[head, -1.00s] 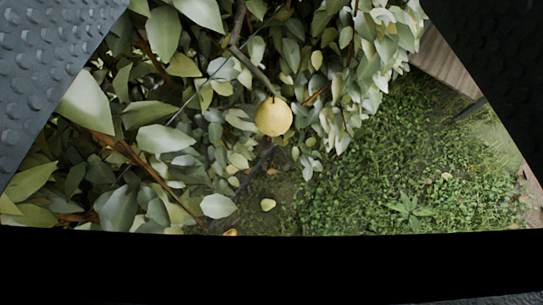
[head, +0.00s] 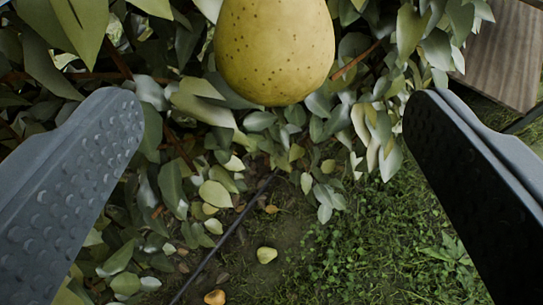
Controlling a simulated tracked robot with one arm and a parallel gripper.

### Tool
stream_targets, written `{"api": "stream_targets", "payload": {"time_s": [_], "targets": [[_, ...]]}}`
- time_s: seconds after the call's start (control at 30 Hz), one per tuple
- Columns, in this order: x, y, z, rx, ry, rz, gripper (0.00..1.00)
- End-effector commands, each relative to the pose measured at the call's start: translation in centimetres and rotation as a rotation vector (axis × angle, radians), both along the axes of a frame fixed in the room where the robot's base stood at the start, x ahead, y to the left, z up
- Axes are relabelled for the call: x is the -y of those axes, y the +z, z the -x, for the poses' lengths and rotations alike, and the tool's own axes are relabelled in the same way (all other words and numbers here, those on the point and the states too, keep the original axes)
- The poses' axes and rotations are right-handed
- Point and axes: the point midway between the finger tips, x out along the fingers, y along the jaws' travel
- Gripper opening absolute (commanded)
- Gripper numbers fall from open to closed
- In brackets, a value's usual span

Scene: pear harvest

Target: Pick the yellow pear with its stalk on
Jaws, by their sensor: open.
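The yellow pear (head: 273,50) hangs at the top middle of the head view, large and speckled with small brown dots. Its upper end and stalk are cut off by the top edge of the picture. My gripper (head: 270,105) is open, with one dimpled grey finger at the left and one at the right. The pear lies between the two fingers in the picture, above the line of their tips, and touches neither. Wide gaps show on both sides of it.
Green leaves (head: 190,105) crowd behind the pear and at the upper left. A hanging leafy spray (head: 375,120) stands near the right finger. A wooden board (head: 500,55) shows at the upper right. Grass and a few fallen leaves (head: 266,255) lie below.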

Motion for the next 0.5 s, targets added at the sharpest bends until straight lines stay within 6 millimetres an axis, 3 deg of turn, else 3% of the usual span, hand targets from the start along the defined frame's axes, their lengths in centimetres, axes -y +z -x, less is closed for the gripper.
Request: {"api": "stream_targets", "payload": {"time_s": [0.5], "targets": [[0.1, -2.9, -6.4, -0.004, -0.001, 0.000, 0.82]]}}
